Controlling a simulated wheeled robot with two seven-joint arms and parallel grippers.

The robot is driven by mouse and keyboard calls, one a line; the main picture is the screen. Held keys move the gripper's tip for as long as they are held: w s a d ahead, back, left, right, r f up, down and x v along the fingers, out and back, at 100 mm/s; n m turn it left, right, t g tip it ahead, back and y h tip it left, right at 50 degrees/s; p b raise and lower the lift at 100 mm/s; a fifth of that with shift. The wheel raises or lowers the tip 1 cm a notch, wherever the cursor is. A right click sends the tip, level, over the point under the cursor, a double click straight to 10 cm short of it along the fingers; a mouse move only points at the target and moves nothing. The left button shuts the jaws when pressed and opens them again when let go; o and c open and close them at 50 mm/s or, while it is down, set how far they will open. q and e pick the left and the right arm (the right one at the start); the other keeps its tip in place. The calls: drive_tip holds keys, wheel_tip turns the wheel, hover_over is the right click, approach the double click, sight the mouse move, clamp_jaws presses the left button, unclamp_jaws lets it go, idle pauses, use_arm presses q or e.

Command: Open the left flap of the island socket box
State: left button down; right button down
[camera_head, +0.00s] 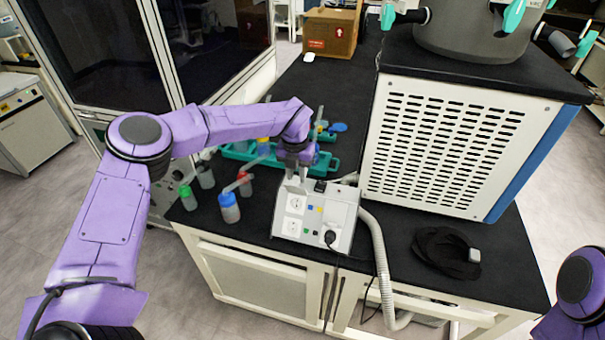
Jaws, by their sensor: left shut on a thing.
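The island socket box (324,237) is a light grey box on the black bench top, near its front edge. Its front face shows white sockets, small coloured parts and a black plug at the lower right. My left gripper (296,176) reaches down from above onto the top left part of the box. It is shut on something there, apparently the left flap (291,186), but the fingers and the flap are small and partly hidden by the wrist. Only a purple part of my right arm shows at the lower right edge; its gripper is out of view.
A white vented machine (455,140) stands right of the box. A grey hose (380,260) and black cable run down the bench front. Bottles with a blue cap (229,208) and a green cap (187,198) stand left. A teal tray (325,163) lies behind; a black coiled item (444,252) lies right.

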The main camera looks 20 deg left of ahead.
use_arm(q)
drive_tip(key=shift+s+f, duration=0.25)
drive_tip(key=shift+f, duration=0.15)
drive_tip(key=c, duration=1)
unclamp_jaws()
drive_tip(key=shift+o, duration=0.8)
drive_tip(key=shift+w, duration=0.2)
wheel_tip(320, 180, up, 11)
drive_tip(key=b, duration=0.3)
drive_tip(key=shift+s+f+b, duration=0.15)
drive_tip(key=shift+s+b, duration=0.1)
drive_tip(key=shift+b, duration=0.15)
